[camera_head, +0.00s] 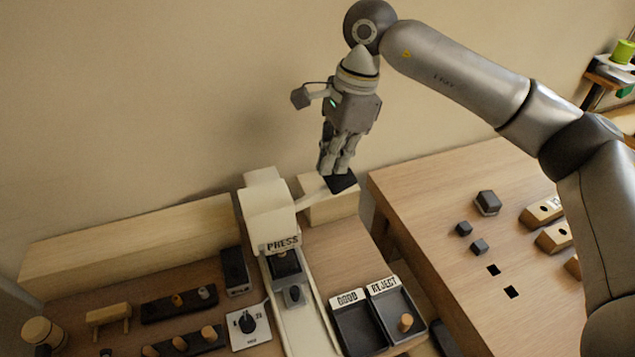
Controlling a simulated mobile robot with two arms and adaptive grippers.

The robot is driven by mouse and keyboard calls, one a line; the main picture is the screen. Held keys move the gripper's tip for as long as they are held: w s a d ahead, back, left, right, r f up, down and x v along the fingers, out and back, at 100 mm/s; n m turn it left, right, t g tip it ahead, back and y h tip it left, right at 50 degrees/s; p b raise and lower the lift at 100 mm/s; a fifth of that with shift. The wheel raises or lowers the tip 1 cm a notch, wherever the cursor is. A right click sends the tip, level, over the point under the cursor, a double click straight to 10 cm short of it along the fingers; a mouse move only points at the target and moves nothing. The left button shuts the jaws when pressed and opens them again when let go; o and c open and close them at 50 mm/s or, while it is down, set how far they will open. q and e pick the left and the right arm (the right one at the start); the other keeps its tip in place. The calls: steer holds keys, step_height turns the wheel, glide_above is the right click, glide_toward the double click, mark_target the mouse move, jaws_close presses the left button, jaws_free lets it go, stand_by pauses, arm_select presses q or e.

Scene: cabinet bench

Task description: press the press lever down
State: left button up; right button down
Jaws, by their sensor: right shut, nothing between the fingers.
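The press (268,212) is a cream-coloured block with a PRESS label, standing at the back of the bench. Its lever (312,197) is a pale bar reaching out from the press's right side and up to the right. A dark block (341,183) shows at the lever's outer end. My right gripper (337,172) points down, shut and empty, directly over this dark block in the picture. I cannot tell whether the fingertips touch it. Below the press head, dark parts (287,263) sit on a pale track. My left gripper is out of view.
GOOD (352,326) and REJECT (399,312) trays stand right of the track; REJECT holds a small wooden peg. A long wooden block (130,248) lines the back. A second table (440,230) on the right carries dark cubes.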

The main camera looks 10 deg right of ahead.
mark_target(341, 176)
steer(key=shift+w+d+f+b, duration=0.1)
steer(key=shift+d+f+b, duration=0.1)
steer(key=shift+f+b, duration=0.3)
steer(key=shift+d+f+b, duration=0.2)
steer(key=shift+f+b, duration=0.15)
steer(key=shift+f, duration=0.3)
steer(key=shift+d+f+b, duration=0.35)
steer(key=shift+f+b, duration=0.55)
steer(key=shift+f, duration=0.15)
steer(key=shift+w+d+f+b, duration=0.1)
steer(key=shift+d+f+b, duration=0.1)
steer(key=shift+f+b, duration=0.75)
